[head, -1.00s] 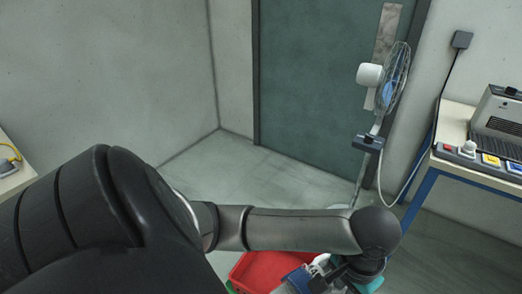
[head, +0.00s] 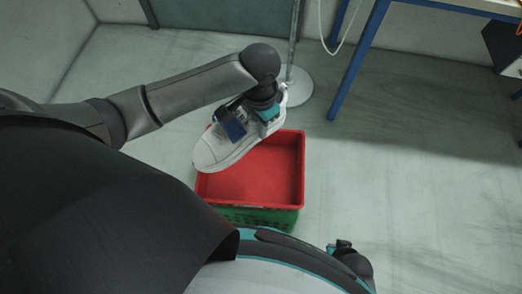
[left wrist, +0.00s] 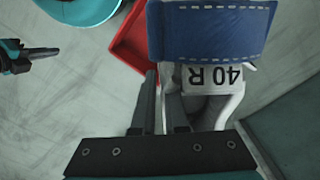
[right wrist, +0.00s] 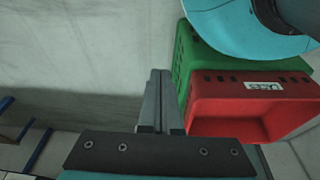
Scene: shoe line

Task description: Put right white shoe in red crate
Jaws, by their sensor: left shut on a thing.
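The white shoe (head: 215,150) is in my left gripper (head: 247,112), held tilted over the far left part of the red crate (head: 299,170). In the left wrist view the left fingers (left wrist: 163,90) are shut on the shoe (left wrist: 210,105); its label reads "40 R" beside a blue strap. The red crate also shows there (left wrist: 128,45). The visible part of its inside is empty; the shoe hides the far left part. My right gripper (right wrist: 155,85) is shut and empty, with the red crate (right wrist: 255,95) to its right in the right wrist view.
The red crate sits on a green crate (head: 250,216) close in front of my base. The round foot of the fan stand (head: 298,88) is behind the crate. A blue-legged table (head: 360,60) stands at back right. The floor to the right is clear.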

